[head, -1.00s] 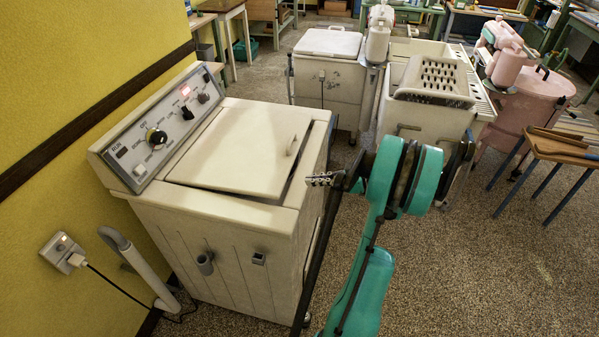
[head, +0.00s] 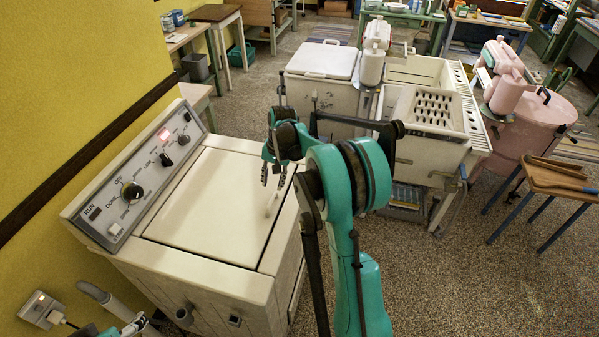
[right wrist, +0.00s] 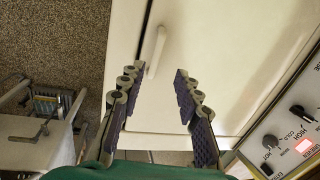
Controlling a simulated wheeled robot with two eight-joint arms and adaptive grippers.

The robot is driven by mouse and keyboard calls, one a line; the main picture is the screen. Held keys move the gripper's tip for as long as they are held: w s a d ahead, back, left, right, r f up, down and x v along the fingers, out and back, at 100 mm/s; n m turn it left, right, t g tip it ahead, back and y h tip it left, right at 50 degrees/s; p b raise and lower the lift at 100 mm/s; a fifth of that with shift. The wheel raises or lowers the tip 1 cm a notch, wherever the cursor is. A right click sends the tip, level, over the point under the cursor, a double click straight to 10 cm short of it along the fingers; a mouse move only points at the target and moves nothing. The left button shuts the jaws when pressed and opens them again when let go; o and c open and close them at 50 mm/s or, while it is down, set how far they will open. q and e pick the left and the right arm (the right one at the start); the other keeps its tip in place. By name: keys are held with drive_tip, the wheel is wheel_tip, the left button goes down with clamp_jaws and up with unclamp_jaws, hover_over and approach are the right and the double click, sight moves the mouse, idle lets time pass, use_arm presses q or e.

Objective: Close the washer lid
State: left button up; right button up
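The white washer (head: 200,307) stands at the left, with its control panel along the wall. Its lid (head: 200,208) lies flat or nearly flat over the top; I cannot tell whether it is fully seated. The lid's pale handle (head: 273,203) is near its right edge and also shows in the right wrist view (right wrist: 157,50). My right gripper (head: 273,178) is open and empty above the lid, by the handle. In the right wrist view its fingers (right wrist: 159,77) are apart, with the handle beyond their tips, nearer the left finger. A teal piece, probably of my left arm, shows at the bottom left edge.
A white lidded washer (head: 322,80) and a white washer with a perforated tray (head: 436,107) stand behind to the right. A pink washer (head: 535,115) and a wooden table (head: 560,180) are further right. A grey hose (head: 93,291) is at lower left.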

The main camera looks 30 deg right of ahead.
use_arm(q)
drive_tip(key=shift+w+d+f+b, duration=0.15)
drive_tip(key=shift+d+f+b, duration=0.15)
drive_tip(key=shift+d+b, duration=0.15)
use_arm(e)
drive_tip(key=shift+m+h, duration=0.3)
drive_tip(key=shift+m, duration=0.1)
drive_tip(key=f, duration=0.2)
drive_tip(key=w+f, duration=0.1)
drive_tip(key=f, duration=0.1)
drive_tip(key=a+f, duration=0.1)
drive_tip(key=f, duration=0.1)
drive_tip(key=shift+w+f, duration=0.15)
drive_tip(key=shift+f, duration=0.15)
clamp_jaws()
unclamp_jaws()
wheel_tip(320, 180, up, 12)
drive_tip(key=s, duration=0.1)
drive_tip(key=shift+d, duration=0.45)
